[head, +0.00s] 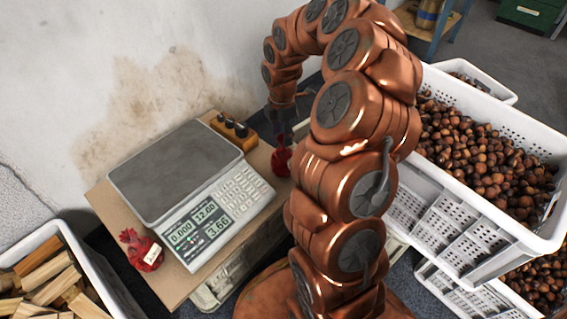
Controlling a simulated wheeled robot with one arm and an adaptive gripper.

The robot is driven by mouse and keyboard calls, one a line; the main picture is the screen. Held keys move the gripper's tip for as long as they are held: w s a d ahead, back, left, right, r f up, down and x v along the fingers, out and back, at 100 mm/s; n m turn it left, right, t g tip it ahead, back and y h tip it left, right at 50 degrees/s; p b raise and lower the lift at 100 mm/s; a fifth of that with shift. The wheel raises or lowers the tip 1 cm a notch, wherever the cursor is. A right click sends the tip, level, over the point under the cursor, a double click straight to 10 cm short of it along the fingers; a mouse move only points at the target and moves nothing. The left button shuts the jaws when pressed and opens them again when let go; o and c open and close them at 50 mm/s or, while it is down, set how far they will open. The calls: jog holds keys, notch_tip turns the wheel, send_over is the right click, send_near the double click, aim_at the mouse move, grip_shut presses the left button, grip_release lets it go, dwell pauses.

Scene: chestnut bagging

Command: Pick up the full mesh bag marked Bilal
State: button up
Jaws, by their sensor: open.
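A red mesh bag (282,159) stands on the cardboard-coloured table top (262,160), to the right of the scale, partly hidden by my arm. A second red mesh bag (141,251) with a pale tag lies at the table's front left, beside the scale's display. The writing on its tag is too small to read, and I see no name on the other bag. My gripper (289,130) is open, pointing down just above the bag on the right. Its dark fingers are small and partly lost against the background, so I cannot tell whether they touch that bag.
A grey scale (176,165) fills most of the table, with a wooden block with dark knobs (234,131) behind it. White crates of chestnuts (462,245) stand right. A white bin (100,262) of wood pieces is front left. A stained wall stands behind.

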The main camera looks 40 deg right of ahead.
aim_at(283, 156)
jog(key=f, duration=0.1)
jog(key=f+b, duration=0.1)
jog(key=f, duration=0.2)
jog(key=shift+s+d+f+b, duration=0.1)
jog(key=shift+s+f+b, duration=0.05)
jog(key=shift+s+b, duration=0.2)
jog(key=shift+w, duration=0.1)
jog(key=shift+c, duration=0.4)
grip_shut()
